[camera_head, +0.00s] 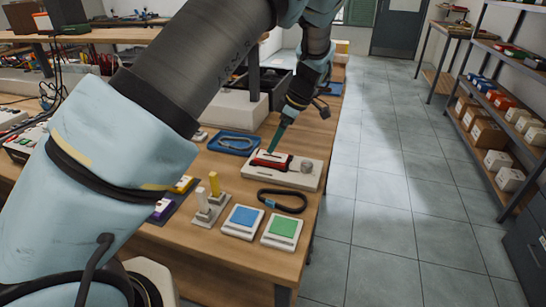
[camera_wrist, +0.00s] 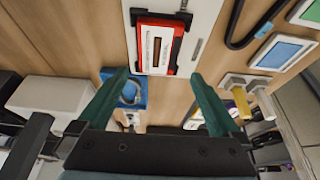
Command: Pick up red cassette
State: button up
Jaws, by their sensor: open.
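The red cassette (camera_head: 271,160) lies on a pale base plate (camera_head: 308,183) on the wooden bench in the head view, beside a round grey knob. In the wrist view the cassette (camera_wrist: 158,42) has a white label and dark holders at its corners. My gripper (camera_wrist: 160,80) is open, its two green fingers spread wide below the cassette in the picture, with nothing between them. In the head view a green finger (camera_head: 279,137) shows just behind the cassette. I cannot tell whether it touches anything; my wrist hides the rest of the gripper.
A blue tray (camera_head: 233,143) lies left of the plate. A black cable loop (camera_head: 283,200), a blue-topped block (camera_head: 243,218) and a green-topped block (camera_head: 283,228) lie in front. White stands (camera_head: 210,207) are nearby. Open floor is right of the bench, then shelves (camera_head: 504,90).

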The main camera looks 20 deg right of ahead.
aim_at(269, 156)
jog(key=p+x, duration=0.3)
jog(key=x, duration=0.2)
jog(key=shift+w+f, duration=0.25)
jog(key=shift+f, duration=0.5)
jog(key=shift+f, duration=0.15)
jog(key=c, duration=1.4)
